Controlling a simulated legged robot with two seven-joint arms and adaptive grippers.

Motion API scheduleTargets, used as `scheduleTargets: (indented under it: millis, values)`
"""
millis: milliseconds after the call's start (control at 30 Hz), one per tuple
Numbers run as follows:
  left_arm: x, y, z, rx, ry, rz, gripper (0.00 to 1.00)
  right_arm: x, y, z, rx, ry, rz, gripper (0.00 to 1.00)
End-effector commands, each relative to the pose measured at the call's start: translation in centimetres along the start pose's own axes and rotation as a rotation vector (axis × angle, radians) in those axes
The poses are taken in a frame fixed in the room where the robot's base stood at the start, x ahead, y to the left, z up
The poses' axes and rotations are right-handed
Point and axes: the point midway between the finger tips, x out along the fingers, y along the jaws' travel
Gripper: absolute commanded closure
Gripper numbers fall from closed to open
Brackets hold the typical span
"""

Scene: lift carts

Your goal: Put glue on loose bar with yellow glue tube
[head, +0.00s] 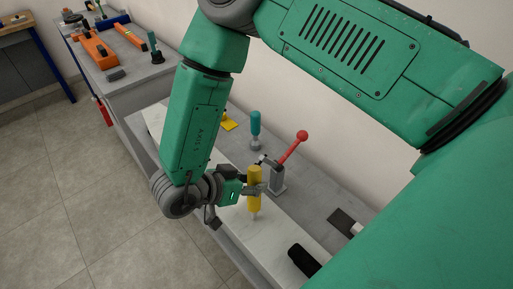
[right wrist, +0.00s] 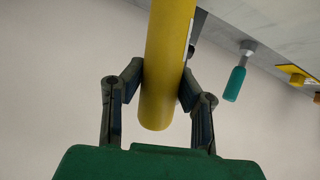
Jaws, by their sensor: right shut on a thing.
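The yellow glue tube (head: 254,181) is upright with its pale nozzle pointing down. My right gripper (head: 254,190) is shut around it, one finger on each side; the right wrist view also shows the tube (right wrist: 165,60) between the fingers (right wrist: 162,88). The nozzle is over a long pale bar (head: 283,236) on the grey bench; I cannot tell whether it touches. I cannot tell for sure that this is the loose bar. My right forearm hides part of it. No glue is visible on it. My left gripper is not in view.
A clamp with a red ball handle (head: 302,135) stands right behind the tube. A teal-handled tool (head: 255,124) and a yellow piece (head: 229,123) are farther back. A black object (head: 304,260) lies at the near end. Orange tools (head: 95,50) lie on another bench.

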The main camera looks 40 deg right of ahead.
Motion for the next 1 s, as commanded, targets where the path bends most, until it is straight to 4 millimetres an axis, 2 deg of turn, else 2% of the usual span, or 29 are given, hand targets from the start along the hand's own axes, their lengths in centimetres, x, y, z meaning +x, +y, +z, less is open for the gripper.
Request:
scheduleTargets:
  millis: [1000]
  values:
    - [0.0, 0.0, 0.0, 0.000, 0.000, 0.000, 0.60, -0.5, -4.2, -0.8, 0.003, -0.001, -0.001, 1.00]
